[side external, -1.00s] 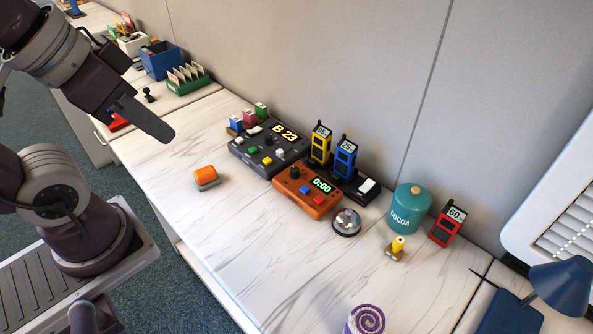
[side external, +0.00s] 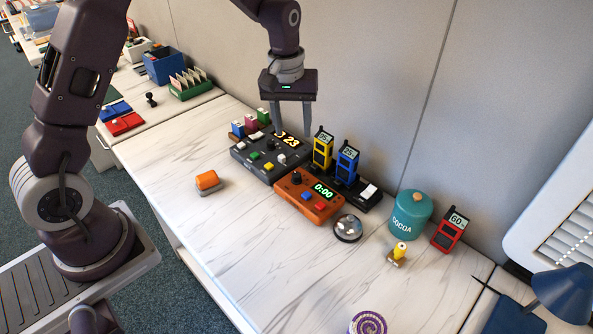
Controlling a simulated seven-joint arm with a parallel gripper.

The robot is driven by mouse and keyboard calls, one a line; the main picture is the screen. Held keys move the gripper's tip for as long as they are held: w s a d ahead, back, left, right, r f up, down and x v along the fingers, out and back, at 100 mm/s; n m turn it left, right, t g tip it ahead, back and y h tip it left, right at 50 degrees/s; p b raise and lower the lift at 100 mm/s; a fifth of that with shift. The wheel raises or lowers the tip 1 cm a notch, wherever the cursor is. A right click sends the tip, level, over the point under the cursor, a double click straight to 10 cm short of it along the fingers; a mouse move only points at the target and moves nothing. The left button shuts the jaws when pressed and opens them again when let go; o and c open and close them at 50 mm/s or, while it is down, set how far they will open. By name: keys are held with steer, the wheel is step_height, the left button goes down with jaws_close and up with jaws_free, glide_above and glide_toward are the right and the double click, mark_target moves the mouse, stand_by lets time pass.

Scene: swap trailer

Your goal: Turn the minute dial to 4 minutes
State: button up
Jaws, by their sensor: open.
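The orange timer box (side external: 309,200) sits on the white marbled desk. Its green display (side external: 323,190) reads 0:00. A dark dial (side external: 296,178) stands at its upper left end, and a blue button (side external: 306,196) and a red button (side external: 320,206) lie along its near side. My gripper (side external: 291,131) is open and empty, fingers pointing down. In the picture it appears above the grey console and the timer's dial, apart from the dial. Its fingers partly cover the console's display.
The grey console (side external: 262,158) adjoins the timer on the left. Yellow (side external: 322,150) and blue (side external: 346,164) radios stand behind it.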

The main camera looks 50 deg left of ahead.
steer(key=n+g, duration=0.1)
glide_above(296, 174)
step_height(296, 174, down, 10)
steer(key=shift+r, duration=0.1)
step_height(296, 174, down, 7)
steer(key=shift+r, duration=0.1)
jaws_close()
